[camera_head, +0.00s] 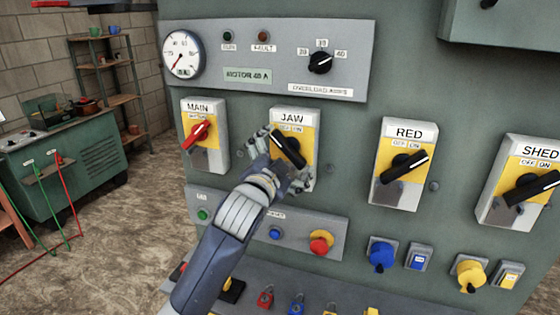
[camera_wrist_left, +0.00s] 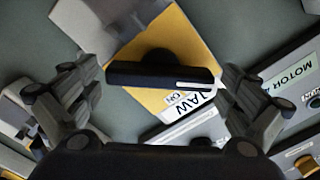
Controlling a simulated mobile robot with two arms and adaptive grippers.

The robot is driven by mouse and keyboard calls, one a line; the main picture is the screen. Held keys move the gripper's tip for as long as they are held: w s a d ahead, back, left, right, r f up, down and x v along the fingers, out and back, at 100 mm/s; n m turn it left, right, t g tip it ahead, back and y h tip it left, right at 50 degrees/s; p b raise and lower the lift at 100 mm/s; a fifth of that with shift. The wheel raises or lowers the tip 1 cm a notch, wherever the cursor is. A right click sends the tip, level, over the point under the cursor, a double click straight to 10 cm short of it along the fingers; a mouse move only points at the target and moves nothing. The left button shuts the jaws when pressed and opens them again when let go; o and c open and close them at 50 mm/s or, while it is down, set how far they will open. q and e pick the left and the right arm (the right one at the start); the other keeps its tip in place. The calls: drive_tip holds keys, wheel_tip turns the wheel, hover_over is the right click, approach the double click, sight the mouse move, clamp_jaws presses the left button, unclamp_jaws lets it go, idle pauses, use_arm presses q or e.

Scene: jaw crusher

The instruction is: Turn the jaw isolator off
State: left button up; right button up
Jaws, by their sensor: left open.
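The jaw isolator (camera_head: 308,138) is a grey box with a yellow plate labelled JAW and a black rotary handle (camera_head: 288,149). The handle is tilted, running from upper left to lower right in the head view. My left gripper (camera_head: 283,158) is open at the handle, with its fingers on either side of it. In the left wrist view the black handle (camera_wrist_left: 160,76) with a white line lies between the two spread fingers, with visible gaps at both ends. Part of the box is hidden behind the gripper in the head view. My right gripper is not in view.
The MAIN isolator (camera_head: 203,158) with a red handle is to the left. The RED isolator (camera_head: 392,194) and SHED isolator (camera_head: 497,212) are to the right. A red-and-yellow button (camera_head: 320,243) and padlocks (camera_head: 265,299) are below. A gauge (camera_head: 181,56) is above.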

use_arm(q)
drive_tip(key=v, duration=1.1)
drive_tip(key=shift+s, duration=0.35)
drive_tip(key=shift+a, duration=0.15)
